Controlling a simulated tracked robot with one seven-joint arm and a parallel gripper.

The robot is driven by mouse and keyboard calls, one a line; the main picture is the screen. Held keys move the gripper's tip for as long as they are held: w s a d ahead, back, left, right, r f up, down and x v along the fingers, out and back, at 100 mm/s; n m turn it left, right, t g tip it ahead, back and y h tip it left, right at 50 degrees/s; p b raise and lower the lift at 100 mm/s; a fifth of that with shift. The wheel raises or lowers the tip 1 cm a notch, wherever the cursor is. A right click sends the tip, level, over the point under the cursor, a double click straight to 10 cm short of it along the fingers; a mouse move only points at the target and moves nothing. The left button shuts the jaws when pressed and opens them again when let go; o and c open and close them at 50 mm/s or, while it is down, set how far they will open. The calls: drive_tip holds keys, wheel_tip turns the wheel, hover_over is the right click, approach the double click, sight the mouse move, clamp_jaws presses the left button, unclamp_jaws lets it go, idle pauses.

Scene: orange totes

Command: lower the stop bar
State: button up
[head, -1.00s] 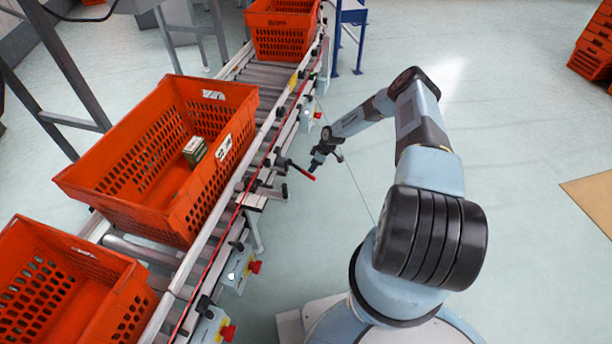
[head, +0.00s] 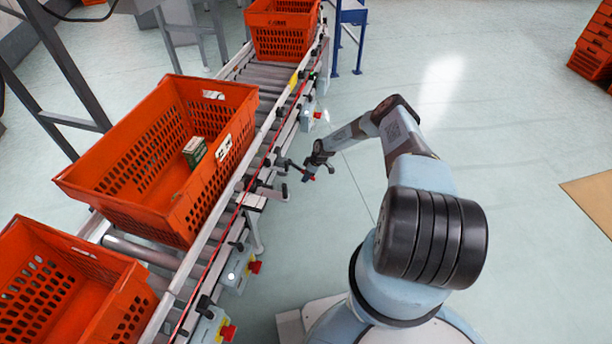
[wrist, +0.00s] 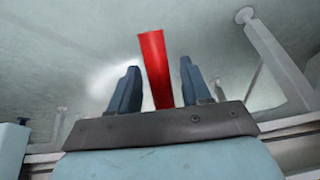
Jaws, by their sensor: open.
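The stop bar (head: 291,164) is a dark lever with a red handle, reaching out from the right side of the conveyor in the head view. My gripper (head: 308,174) is at the handle end and partly covers it. In the wrist view the red handle (wrist: 155,65) stands between the two blue fingers of my gripper (wrist: 159,72). The fingers are apart, with a gap visible on each side of the handle. Whether a finger touches it deeper in cannot be told.
A large orange tote (head: 120,213) holding a small green and white box (head: 195,151) stands on the roller conveyor (head: 262,75). Other orange totes stand in front (head: 128,300) and behind (head: 283,50). Control boxes with red buttons line the conveyor's right side.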

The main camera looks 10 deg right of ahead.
drive_tip(key=shift+c, duration=0.5)
clamp_jaws()
